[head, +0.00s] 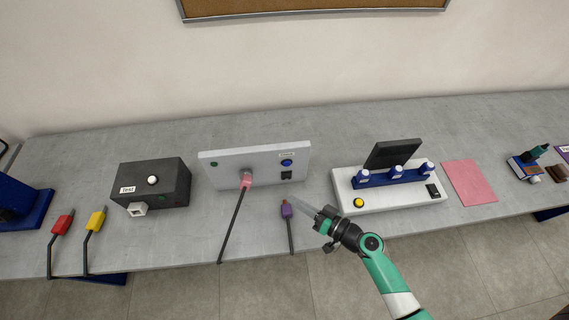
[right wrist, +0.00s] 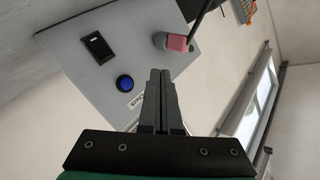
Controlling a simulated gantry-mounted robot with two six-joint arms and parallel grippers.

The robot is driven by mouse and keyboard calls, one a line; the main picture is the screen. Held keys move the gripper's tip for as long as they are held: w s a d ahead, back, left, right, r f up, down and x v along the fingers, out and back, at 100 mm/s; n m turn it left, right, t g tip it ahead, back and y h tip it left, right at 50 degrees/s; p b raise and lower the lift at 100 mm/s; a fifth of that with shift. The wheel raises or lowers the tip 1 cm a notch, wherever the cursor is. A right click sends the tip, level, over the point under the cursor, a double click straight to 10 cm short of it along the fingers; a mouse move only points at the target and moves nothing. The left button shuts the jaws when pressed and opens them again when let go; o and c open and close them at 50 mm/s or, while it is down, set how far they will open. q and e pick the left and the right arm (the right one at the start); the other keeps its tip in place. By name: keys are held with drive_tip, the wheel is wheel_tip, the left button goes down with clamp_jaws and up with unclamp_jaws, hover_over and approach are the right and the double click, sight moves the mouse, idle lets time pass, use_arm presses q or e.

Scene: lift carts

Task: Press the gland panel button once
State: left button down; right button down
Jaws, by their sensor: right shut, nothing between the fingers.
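The gland panel (head: 222,168) is a light grey slanted board in the middle of the table. It also fills the upper left of the right wrist view (right wrist: 65,65). Its round blue button (head: 287,162) sits at the upper right of the panel, under a small white label; the button also shows in the right wrist view (right wrist: 125,83). My right gripper (head: 300,206) is shut and empty, in front of and below the button in the head view. In the right wrist view its fingertips (right wrist: 160,72) appear right of the button, apart from it. My left gripper is not in view.
A purple plug (head: 286,210) lies near my right gripper.

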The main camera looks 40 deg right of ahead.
sight(287, 164)
drive_tip(key=shift+w+d+r, duration=0.1)
drive_tip(key=w+d+b, duration=0.1)
drive_tip(key=w+d, duration=0.4)
drive_tip(key=w, duration=0.2)
drive_tip(key=shift+d, duration=0.15)
idle(0.4)
idle(1.8)
drive_tip(key=shift+w+d+b, duration=0.25)
drive_tip(key=shift+w+b, duration=0.1)
drive_tip(key=shift+b, duration=0.05)
